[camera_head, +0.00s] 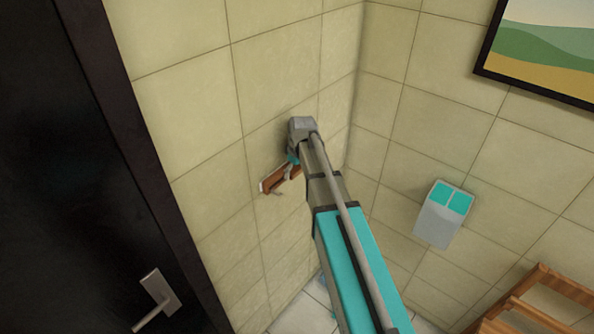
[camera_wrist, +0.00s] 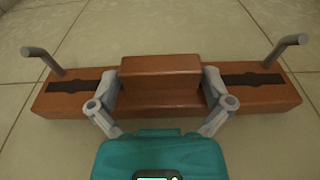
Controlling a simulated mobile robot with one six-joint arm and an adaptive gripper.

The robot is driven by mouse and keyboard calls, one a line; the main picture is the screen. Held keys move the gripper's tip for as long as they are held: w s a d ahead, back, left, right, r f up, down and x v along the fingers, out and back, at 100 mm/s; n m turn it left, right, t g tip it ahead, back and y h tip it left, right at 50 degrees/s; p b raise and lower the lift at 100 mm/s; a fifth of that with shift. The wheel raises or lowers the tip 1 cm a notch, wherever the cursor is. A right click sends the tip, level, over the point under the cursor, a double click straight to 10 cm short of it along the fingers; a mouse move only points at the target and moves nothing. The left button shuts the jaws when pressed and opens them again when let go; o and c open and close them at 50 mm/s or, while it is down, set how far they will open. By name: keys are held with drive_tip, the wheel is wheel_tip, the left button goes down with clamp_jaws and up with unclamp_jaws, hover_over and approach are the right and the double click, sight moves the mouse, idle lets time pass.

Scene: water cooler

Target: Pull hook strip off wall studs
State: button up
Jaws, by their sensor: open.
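The hook strip (camera_wrist: 65,97) is a reddish-brown wooden bar lying against the tiled wall, with a raised block (camera_wrist: 160,75) in its middle and a grey hook at each end. Dark inset patches show on both sides of the block. My gripper (camera_wrist: 160,90) is open, with one finger on each side of the raised block, close to its sides. I cannot tell whether the fingers touch it. In the head view the strip (camera_head: 272,184) shows at the end of my arm, partly hidden by it. The wall studs are not visible.
A dark door (camera_head: 70,170) with a lever handle (camera_head: 157,299) is at the left. A grey and teal box (camera_head: 441,222) is on the right wall, below a framed picture (camera_head: 545,50). A wooden slatted piece (camera_head: 540,295) stands at the lower right. The wall around the strip is clear.

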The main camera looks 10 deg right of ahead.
idle(0.3)
drive_tip(key=c, duration=0.9)
drive_tip(key=shift+s, duration=0.1)
drive_tip(key=shift+s+d, duration=0.4)
drive_tip(key=shift+s, duration=0.1)
drive_tip(key=shift+s, duration=0.1)
drive_tip(key=shift+s+d, duration=0.7)
drive_tip(key=shift+s, duration=0.15)
drive_tip(key=shift+s+d, duration=0.25)
drive_tip(key=shift+s, duration=0.15)
